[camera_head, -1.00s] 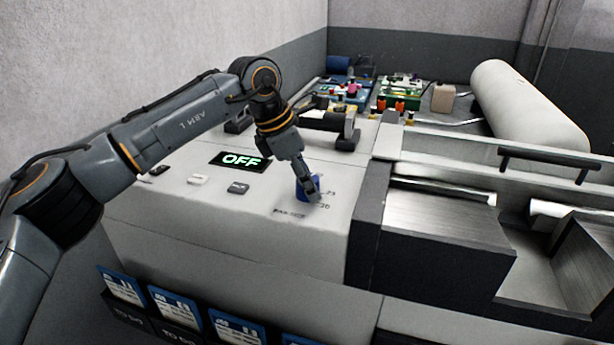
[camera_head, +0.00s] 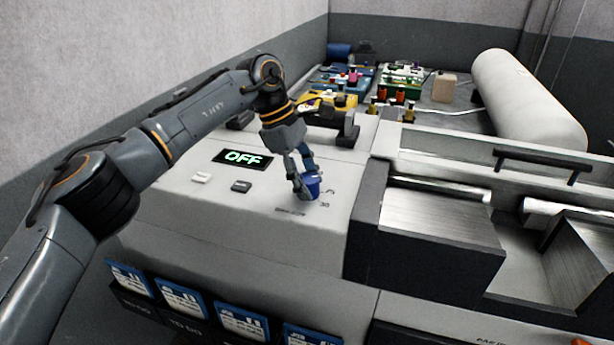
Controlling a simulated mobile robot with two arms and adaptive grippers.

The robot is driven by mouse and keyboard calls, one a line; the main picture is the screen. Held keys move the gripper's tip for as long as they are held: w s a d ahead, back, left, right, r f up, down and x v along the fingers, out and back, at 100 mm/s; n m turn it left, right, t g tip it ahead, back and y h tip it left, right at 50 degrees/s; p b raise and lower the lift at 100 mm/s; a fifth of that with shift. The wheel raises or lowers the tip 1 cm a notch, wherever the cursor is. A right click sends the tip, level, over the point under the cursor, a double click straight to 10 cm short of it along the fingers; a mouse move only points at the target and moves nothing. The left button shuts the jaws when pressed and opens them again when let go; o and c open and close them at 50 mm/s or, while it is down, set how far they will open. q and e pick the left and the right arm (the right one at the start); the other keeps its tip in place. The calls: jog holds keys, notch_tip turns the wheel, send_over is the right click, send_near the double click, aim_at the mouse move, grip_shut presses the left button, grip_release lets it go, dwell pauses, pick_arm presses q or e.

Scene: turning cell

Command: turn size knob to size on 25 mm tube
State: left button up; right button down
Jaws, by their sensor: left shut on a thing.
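The blue size knob (camera_head: 312,186) stands on the sloped light panel of the machine, with small size marks to its right. The mark "30" can be read at its lower right; the others are too small or partly hidden. My left gripper (camera_head: 306,184) is shut on the knob from above, its fingers on either side of it. The knob's pointer cannot be made out. No tube can be told apart for sure. My right gripper is not in view.
A display reading OFF (camera_head: 243,159) and two small buttons, one white (camera_head: 201,178) and one dark (camera_head: 241,186), lie left of the knob. A dark-framed machine bay (camera_head: 435,235) stands to the right. Blue-and-white cards (camera_head: 184,303) line the front below.

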pick_arm(q)
jog(key=shift+f, duration=0.15)
jog(key=o, duration=1.2)
jog(key=shift+c, duration=0.2)
jog(key=shift+r, duration=0.35)
jog(key=v, duration=1.1)
jog(key=shift+r, duration=0.2)
jog(key=shift+a+f, duration=0.1)
